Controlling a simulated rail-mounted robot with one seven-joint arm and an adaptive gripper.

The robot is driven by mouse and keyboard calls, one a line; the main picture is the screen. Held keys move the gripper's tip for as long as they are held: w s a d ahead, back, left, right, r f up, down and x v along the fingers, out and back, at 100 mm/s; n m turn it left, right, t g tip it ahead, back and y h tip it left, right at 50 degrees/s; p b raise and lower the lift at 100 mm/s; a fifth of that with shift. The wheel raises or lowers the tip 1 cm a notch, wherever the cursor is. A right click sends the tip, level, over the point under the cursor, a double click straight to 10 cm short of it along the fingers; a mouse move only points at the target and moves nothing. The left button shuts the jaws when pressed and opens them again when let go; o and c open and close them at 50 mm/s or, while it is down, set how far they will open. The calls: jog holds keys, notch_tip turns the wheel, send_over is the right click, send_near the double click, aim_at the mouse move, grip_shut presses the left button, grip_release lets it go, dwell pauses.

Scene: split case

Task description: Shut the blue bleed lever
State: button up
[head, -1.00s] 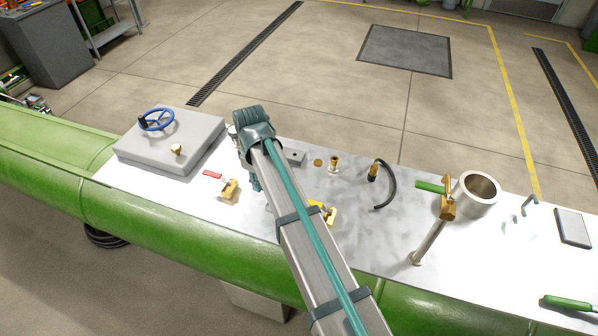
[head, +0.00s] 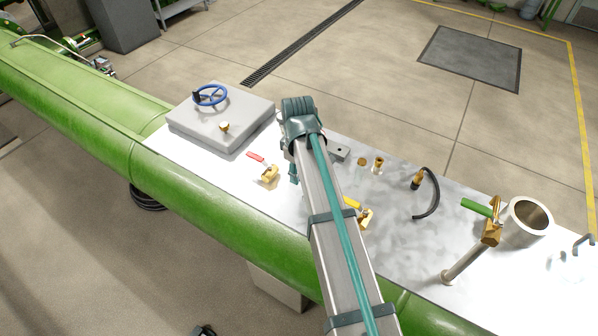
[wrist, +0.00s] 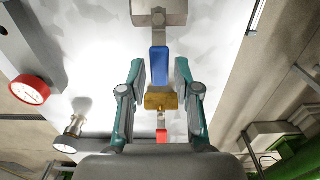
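The blue lever (wrist: 160,66) shows in the wrist view, pointing up the picture from a brass valve body (wrist: 161,101). My gripper (wrist: 159,70) is open, one finger on each side of the lever, with a visible gap at both sides. I cannot tell how far its fingertips are from the lever in depth. In the head view my arm hides the blue lever, and only a teal part of my gripper shows beside the arm.
A red lever (head: 256,157) and a yellow lever (head: 352,203) are on brass valves either side of my arm. A grey block (head: 218,120) carries a blue handwheel (head: 211,95). A black hose (head: 435,197), green lever (head: 475,206) and metal cup (head: 528,218) stand to the right. A red-rimmed gauge (wrist: 30,90) is left in the wrist view.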

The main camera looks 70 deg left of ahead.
jog(key=shift+o, duration=0.6)
notch_tip(320, 180, up, 12)
jog(key=shift+w, duration=0.1)
dwell(0.5)
